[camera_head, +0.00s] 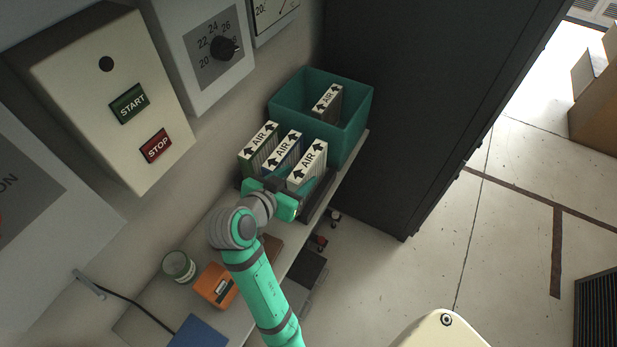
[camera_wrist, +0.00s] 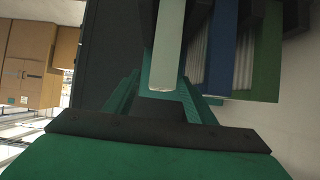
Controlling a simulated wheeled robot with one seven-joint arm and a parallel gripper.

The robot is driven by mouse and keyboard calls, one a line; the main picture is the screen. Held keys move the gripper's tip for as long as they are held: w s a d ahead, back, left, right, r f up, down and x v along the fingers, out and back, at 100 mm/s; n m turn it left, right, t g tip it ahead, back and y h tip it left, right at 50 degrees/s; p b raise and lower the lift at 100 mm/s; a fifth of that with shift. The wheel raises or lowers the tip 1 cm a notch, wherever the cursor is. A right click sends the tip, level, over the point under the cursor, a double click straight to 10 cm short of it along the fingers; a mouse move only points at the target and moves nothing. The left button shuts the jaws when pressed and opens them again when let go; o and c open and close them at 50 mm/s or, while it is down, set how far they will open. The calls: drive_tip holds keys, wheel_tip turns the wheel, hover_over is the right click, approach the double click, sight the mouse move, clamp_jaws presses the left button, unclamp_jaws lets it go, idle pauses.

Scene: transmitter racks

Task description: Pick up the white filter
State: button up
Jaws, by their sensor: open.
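The white filter (camera_head: 308,163) stands upright in a dark rack, the rightmost of three filters marked AIR in the head view. My gripper (camera_head: 289,193) is at its near end, low down. In the wrist view the pale edge of the white filter (camera_wrist: 168,50) lies between the two green fingers of my gripper (camera_wrist: 160,92). The fingers are open, one on each side of it; I cannot tell whether they touch it. The filter's lower part is hidden by my gripper in the head view.
A blue filter (camera_head: 283,149) and a green filter (camera_head: 259,146) stand close on the left. A teal bin (camera_head: 353,127) behind holds another filter (camera_head: 328,98). A dark cabinet (camera_head: 420,90) stands to the right. An orange box (camera_head: 216,286) and a can (camera_head: 179,267) are on the shelf.

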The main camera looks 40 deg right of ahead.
drive_tip(key=shift+x, duration=3.7)
drive_tip(key=shift+a+f, duration=0.15)
drive_tip(key=c, duration=1.2)
